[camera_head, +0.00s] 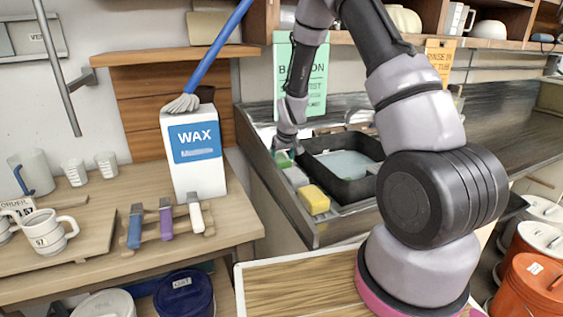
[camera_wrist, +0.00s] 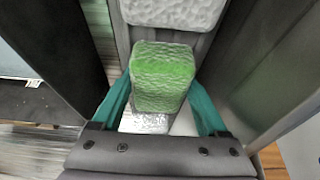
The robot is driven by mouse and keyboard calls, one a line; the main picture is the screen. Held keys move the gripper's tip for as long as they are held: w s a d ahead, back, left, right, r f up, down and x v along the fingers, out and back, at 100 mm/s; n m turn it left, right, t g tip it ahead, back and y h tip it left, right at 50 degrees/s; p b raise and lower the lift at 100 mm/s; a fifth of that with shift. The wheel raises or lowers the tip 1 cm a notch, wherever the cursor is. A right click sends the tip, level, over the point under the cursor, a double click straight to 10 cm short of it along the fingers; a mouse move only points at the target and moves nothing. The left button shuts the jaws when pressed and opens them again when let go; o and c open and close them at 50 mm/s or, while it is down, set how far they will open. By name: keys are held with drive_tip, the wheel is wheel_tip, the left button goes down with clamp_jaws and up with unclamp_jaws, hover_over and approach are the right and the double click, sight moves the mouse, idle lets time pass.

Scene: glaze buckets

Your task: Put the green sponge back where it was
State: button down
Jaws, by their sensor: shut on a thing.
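The green sponge (camera_wrist: 163,78) is between the two teal fingers of my gripper (camera_wrist: 162,100) in the wrist view, and the gripper is shut on it. In the head view the green sponge (camera_head: 282,159) shows partly under my gripper (camera_head: 287,151), at the left side of the sink area. A pale grey-white sponge (camera_head: 296,177) lies just in front of it, and a yellow sponge (camera_head: 313,200) lies nearer the camera in the same row. A pale sponge (camera_wrist: 172,12) also shows beyond the green one in the wrist view. Whether the green sponge touches the surface below is unclear.
A black basin of water (camera_head: 345,165) stands right of the sponges. The metal rim (camera_head: 262,180) of the sink area runs along their left.

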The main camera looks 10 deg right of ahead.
drive_tip(key=shift+f, duration=0.1)
unclamp_jaws()
drive_tip(key=s+d+r+m, duration=0.1)
drive_tip(key=s+r, duration=0.4)
drive_tip(key=r, duration=0.6)
drive_tip(key=s+d+r+m, duration=0.15)
drive_tip(key=s+r, duration=0.25)
drive_tip(key=r, duration=0.7)
drive_tip(key=s+d+r+m+t, duration=0.1)
drive_tip(key=s+d+r+m, duration=0.1)
drive_tip(key=s+r, duration=0.5)
drive_tip(key=s+d+r+m+t+y, duration=0.1)
drive_tip(key=s+r, duration=0.7)
drive_tip(key=s, duration=0.9)
drive_tip(key=shift+d+m+t, duration=0.3)
drive_tip(key=shift+d+m, duration=0.05)
drive_tip(key=shift+m, duration=0.1)
drive_tip(key=shift+w+r, duration=0.1)
